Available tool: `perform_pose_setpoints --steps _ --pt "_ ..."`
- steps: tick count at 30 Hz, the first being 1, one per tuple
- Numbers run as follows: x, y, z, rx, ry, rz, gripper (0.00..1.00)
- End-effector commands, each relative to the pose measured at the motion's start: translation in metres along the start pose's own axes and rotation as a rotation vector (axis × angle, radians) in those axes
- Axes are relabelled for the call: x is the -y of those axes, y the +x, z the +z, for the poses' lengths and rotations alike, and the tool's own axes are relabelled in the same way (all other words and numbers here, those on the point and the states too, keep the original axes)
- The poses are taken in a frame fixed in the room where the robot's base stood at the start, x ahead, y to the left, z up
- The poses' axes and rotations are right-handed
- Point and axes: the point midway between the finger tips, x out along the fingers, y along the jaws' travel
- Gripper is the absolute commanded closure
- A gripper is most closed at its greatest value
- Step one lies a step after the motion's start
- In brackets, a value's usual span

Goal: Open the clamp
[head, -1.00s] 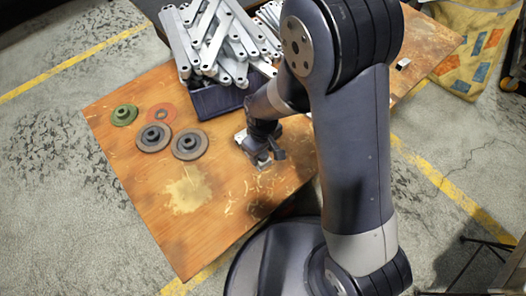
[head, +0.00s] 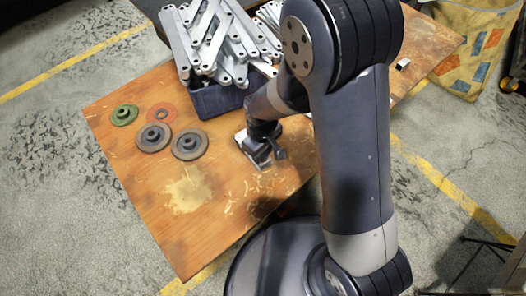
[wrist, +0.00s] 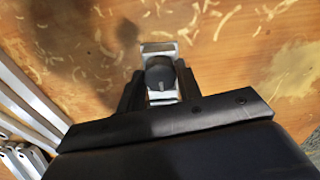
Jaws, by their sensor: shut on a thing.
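The clamp (head: 240,137) is a small bright metal fixture on the wooden table, mostly hidden under my gripper in the head view. In the wrist view its metal body (wrist: 160,48) lies between the fingers, with a dark rounded handle end (wrist: 160,74) in front of it. My gripper (wrist: 159,85) has one finger on each side of that dark handle and is shut on it. In the head view my gripper (head: 262,152) is low over the table. The clamp's lower part and how far its handle is turned cannot be made out.
A dark blue bin (head: 214,101) heaped with galvanized brackets (head: 215,40) stands close behind my gripper. Grinding discs (head: 190,145) lie to the left, one green and one red among them. Curled shavings are scattered on the table (head: 150,220); its front left is otherwise clear.

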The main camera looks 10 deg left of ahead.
Motion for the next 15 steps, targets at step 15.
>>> perform_pose_setpoints --steps 15 --pt "0.0 -0.0002 -0.0001 0.0 -0.545 0.0 0.9"
